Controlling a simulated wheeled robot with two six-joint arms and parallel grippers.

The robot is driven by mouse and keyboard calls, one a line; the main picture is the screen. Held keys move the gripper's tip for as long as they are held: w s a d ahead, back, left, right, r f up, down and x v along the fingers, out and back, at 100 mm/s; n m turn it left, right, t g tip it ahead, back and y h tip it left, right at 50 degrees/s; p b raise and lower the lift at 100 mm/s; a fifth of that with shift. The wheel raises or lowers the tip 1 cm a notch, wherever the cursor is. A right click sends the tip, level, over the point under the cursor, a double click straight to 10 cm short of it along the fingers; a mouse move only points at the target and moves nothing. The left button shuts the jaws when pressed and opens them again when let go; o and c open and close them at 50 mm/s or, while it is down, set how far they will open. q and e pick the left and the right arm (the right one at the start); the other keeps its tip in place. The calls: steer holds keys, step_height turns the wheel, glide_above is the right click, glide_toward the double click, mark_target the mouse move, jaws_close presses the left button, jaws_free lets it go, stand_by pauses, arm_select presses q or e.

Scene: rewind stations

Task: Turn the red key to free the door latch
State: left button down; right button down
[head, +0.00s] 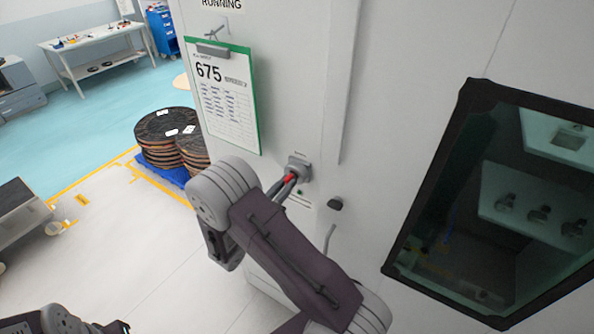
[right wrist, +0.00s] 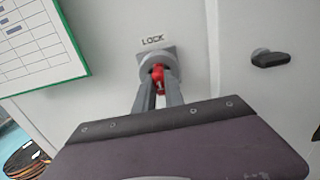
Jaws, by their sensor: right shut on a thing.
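The red key (right wrist: 158,76) sits in a round grey lock (right wrist: 154,57) under a "LOCK" label in the right wrist view. In the head view the red key (head: 289,178) shows small at the grey lock (head: 299,165) on the white cabinet wall. My right gripper (head: 285,183) reaches the lock, and its two fingers (right wrist: 158,90) are shut on the key, one on each side. A dark door handle (head: 335,204) is to the right of the lock; it also shows in the right wrist view (right wrist: 270,58). My left gripper cannot be made out; only part of that arm shows at the bottom left.
A green-edged clipboard (head: 226,98) reading 675 hangs left of the lock. A dark-framed window (head: 432,180) is at the right. Stacked dark reels (head: 166,135) stand on the floor behind, with a workbench (head: 105,50) at the far back. Floor at the left is partly clear.

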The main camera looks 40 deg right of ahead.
stand_by(0.3)
steer(key=m+b, duration=0.6)
steer(key=shift+m+b, duration=0.4)
stand_by(0.5)
